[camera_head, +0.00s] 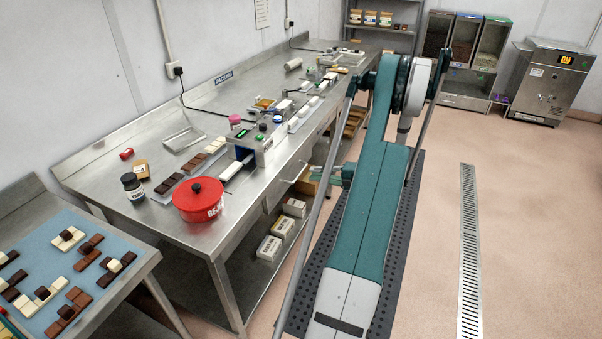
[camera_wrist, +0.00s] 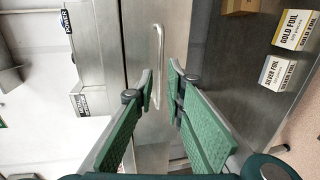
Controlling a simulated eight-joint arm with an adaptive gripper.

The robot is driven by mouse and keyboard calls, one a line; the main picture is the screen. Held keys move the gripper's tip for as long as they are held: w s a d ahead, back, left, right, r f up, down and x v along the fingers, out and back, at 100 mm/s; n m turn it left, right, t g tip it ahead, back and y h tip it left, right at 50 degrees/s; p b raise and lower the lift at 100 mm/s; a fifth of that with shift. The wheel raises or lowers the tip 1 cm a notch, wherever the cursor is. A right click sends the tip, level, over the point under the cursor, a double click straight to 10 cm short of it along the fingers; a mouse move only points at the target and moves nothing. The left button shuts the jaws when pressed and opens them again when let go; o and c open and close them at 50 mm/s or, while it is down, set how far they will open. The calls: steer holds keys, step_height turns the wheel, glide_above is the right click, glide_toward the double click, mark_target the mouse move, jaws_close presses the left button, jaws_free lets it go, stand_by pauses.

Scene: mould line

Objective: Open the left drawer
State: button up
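The drawer front (camera_head: 276,196) is plain steel under the edge of the long bench; it looks closed. Its bar handle (camera_wrist: 157,50) stands out from the front in the wrist view, and part of it shows in the head view. My gripper (camera_wrist: 161,76) is open, with two green ribbed fingers. The handle runs between the fingertips in the picture, with a gap on each side. I cannot tell how deep it sits between them. In the head view my gripper (camera_head: 318,173) is beside the bench front, partly hidden behind my arm.
The steel bench (camera_head: 130,175) carries a red pot (camera_head: 198,203), a black-lidded jar (camera_head: 133,188), chocolate bars and small machines. Foil boxes (camera_head: 270,248) stand on the shelf below, beside the drawer. A blue mat (camera_head: 60,235) with chocolates is at left. Open floor lies right.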

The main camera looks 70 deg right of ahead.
mark_target(301, 171)
steer(key=shift+b+x, duration=0.65)
steer(key=shift+x, duration=3.15)
steer(key=shift+c, duration=0.3)
jaws_close()
steer(key=f+b+v, duration=0.1)
steer(key=f+v, duration=0.2)
steer(key=v, duration=1.3)
steer(key=s+f+b+v, duration=0.1)
steer(key=f+v, duration=0.3)
steer(key=v, duration=1.3)
steer(key=shift+s+r+b, duration=0.15)
steer(key=shift+s+b, duration=0.45)
steer(key=shift+d, duration=0.1)
steer(key=shift+o, duration=0.3)
jaws_free()
